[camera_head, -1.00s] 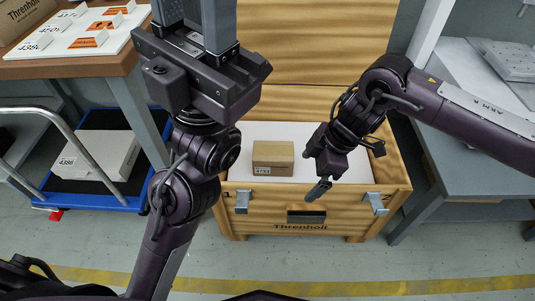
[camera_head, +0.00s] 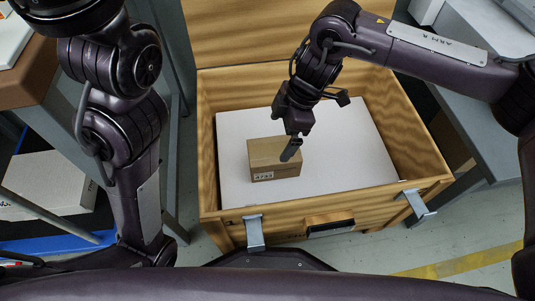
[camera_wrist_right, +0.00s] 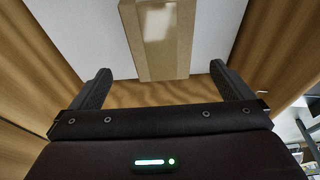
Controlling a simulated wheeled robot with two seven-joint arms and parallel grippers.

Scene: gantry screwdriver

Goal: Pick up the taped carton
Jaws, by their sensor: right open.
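The taped carton (camera_head: 268,152) is a small brown box with a white label on its front. It lies on the white floor of the wooden crate. In the right wrist view the carton (camera_wrist_right: 160,45) shows a lighter, shiny strip along its top. My right gripper (camera_head: 291,150) points down over the carton's right part and hides some of it. In the right wrist view its two fingers (camera_wrist_right: 160,72) are apart, one on each side of the carton's near end, with nothing held. I cannot tell the height gap. My left arm is at the left; its gripper is out of view.
The wooden crate (camera_head: 230,225) has its lid raised at the back and metal latches in front. Its white floor is clear around the carton. Grey tables stand at the left and right. A white box (camera_head: 50,183) is at the lower left.

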